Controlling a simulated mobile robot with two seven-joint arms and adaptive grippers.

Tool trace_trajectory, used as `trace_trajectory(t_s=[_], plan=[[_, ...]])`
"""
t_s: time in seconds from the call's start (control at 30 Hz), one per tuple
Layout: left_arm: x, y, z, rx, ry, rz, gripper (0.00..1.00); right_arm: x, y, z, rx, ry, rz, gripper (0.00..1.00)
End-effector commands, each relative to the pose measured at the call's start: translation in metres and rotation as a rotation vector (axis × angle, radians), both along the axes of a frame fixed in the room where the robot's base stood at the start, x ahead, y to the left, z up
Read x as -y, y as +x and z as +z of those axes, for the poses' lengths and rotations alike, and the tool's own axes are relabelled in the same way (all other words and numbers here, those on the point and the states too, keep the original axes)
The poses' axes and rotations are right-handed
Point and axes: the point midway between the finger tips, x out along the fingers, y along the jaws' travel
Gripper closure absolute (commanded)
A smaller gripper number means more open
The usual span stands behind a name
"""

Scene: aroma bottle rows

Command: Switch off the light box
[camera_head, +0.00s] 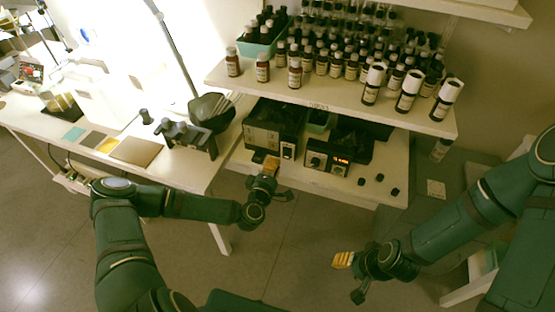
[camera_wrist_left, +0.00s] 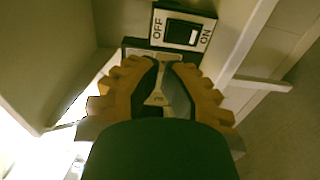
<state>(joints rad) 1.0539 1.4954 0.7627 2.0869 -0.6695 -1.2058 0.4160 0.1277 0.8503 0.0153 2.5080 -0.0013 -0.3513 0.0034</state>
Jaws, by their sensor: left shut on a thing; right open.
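A dark box (camera_head: 268,129) on the lower shelf has a small switch plate (camera_head: 288,151) at the right of its front. The left wrist view shows a plate marked OFF and ON with a black rocker switch (camera_wrist_left: 182,31). My left gripper (camera_head: 271,163) is in front of this box, just left of and below the plate. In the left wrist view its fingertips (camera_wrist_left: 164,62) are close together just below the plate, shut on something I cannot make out. I cannot tell whether they touch the switch. My right gripper (camera_head: 343,260) is open and empty over the floor.
A second device (camera_head: 340,150) with knobs and a lit display stands to the right, with small black knobs (camera_head: 379,178) beyond it. The upper shelf (camera_head: 335,91) with many bottles overhangs both devices. A white table (camera_head: 180,168) is at the left. The floor in front is clear.

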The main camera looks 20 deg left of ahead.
Motion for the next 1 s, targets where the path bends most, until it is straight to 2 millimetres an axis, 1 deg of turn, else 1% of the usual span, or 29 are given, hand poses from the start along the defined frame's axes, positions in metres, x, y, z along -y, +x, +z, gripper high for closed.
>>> trace_trajectory(t_s=[0.03, 0.2, 0.3, 0.4, 0.57, 1.0], plan=[[-0.001, -0.012, 0.003, -0.003, -0.001, -0.001, 1.00, 0.000, 0.000, 0.003, -0.001, 0.000, 0.000, 0.52], [-0.002, -0.043, 0.006, -0.003, -0.001, -0.001, 1.00, 0.000, -0.001, 0.007, -0.003, 0.001, 0.001, 0.52], [-0.002, -0.055, 0.007, -0.002, 0.000, 0.000, 1.00, -0.001, -0.002, 0.008, -0.004, 0.001, 0.001, 0.52], [-0.003, -0.062, 0.008, -0.002, 0.000, -0.001, 1.00, -0.001, -0.002, 0.008, -0.004, 0.002, 0.002, 0.52], [-0.003, -0.066, 0.008, -0.001, 0.000, 0.001, 1.00, -0.001, -0.002, 0.008, -0.004, 0.002, 0.002, 0.52], [-0.003, -0.066, 0.008, -0.001, 0.001, 0.000, 1.00, -0.001, -0.002, 0.008, -0.004, 0.002, 0.002, 0.52]])
